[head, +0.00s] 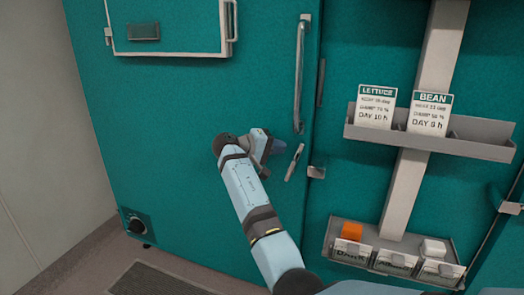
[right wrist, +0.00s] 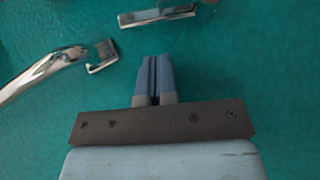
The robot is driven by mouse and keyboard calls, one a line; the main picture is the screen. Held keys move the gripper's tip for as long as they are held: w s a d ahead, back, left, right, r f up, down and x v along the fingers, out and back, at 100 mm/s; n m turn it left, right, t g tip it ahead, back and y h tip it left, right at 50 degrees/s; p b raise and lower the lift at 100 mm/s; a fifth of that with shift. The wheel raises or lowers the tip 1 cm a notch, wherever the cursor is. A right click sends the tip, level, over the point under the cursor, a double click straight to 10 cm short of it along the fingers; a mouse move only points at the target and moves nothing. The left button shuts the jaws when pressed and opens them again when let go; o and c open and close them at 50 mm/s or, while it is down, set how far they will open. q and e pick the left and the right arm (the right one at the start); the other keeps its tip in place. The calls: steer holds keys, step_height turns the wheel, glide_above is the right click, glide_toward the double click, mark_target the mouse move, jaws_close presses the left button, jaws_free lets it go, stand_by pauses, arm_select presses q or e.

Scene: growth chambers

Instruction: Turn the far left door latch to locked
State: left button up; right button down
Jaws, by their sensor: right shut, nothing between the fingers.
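The far left door (head: 180,140) is a teal panel. Its latch (head: 294,163) is a small metal lever below the door handle, slanted close to upright. A metal catch (head: 317,172) sits to its right at the door edge, with a gap between them. In the right wrist view the latch (right wrist: 157,15) lies ahead of the fingertips, apart from them. My right gripper (head: 275,147) is just left of the latch, close to the door; in the right wrist view its fingers (right wrist: 155,75) are together and empty. My left gripper is not in view.
The vertical chrome handle (head: 300,75) stands above the latch; its end also shows in the right wrist view (right wrist: 50,68). Right of the door are a card shelf (head: 480,148) and a lower bin rack (head: 330,238). A control knob (head: 136,224) is at lower left.

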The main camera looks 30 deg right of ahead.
mark_target(295, 161)
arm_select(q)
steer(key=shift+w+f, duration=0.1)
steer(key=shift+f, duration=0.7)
arm_select(e)
steer(key=shift+s+d+f, duration=0.25)
steer(key=shift+s+d, duration=0.2)
steer(key=shift+s, duration=0.1)
steer(key=shift+s+d+f, duration=0.2)
steer(key=shift+s+d, duration=0.2)
steer(key=shift+s, duration=0.15)
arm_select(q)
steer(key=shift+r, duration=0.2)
